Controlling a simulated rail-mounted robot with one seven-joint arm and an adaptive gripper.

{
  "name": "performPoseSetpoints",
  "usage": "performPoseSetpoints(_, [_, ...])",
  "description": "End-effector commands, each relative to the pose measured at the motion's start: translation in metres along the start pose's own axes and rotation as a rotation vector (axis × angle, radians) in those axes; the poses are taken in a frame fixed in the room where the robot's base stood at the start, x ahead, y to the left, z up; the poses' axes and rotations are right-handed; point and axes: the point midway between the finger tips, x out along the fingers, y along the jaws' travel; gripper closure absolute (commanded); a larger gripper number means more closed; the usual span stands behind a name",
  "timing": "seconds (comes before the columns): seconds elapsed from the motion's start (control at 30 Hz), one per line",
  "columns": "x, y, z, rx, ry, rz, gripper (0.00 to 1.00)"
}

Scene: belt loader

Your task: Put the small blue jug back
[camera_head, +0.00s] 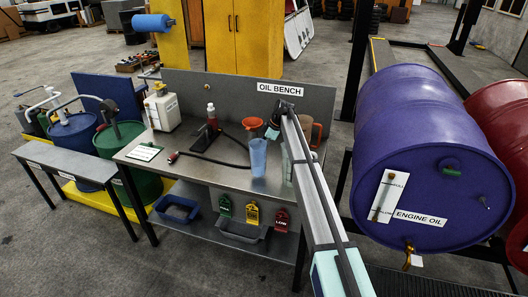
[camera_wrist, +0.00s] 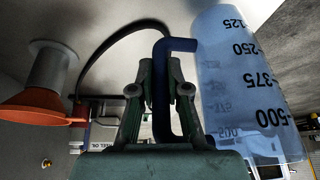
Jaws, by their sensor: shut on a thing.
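The small blue jug (camera_head: 259,158) is a translucent blue measuring jug with dark scale marks. It looks upright at the front middle of the steel bench top (camera_head: 215,165); I cannot tell whether its base touches the bench. In the wrist view the jug (camera_wrist: 240,85) fills the right side, with its dark blue handle (camera_wrist: 161,90) between my fingers. My gripper (camera_wrist: 160,68) is shut on that handle. In the head view my gripper (camera_head: 272,132) is small beside the jug's upper rim, partly hidden by my arm.
An orange funnel (camera_head: 252,123) stands close behind the jug and also shows in the wrist view (camera_wrist: 35,112). A brown jug (camera_head: 313,132) stands to the right, and a clear jug is partly behind my arm. A black hose (camera_head: 228,161) lies left of the jug.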

Motion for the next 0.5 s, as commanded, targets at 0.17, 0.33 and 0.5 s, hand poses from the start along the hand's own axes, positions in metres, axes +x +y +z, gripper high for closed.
performPoseSetpoints(0.17, [0.021, 0.000, 0.009, 0.002, 0.000, -0.002, 1.00])
performPoseSetpoints(0.33, [0.026, 0.001, 0.011, 0.001, 0.000, 0.000, 1.00])
performPoseSetpoints(0.5, [0.027, 0.001, 0.011, 0.001, 0.000, -0.001, 1.00])
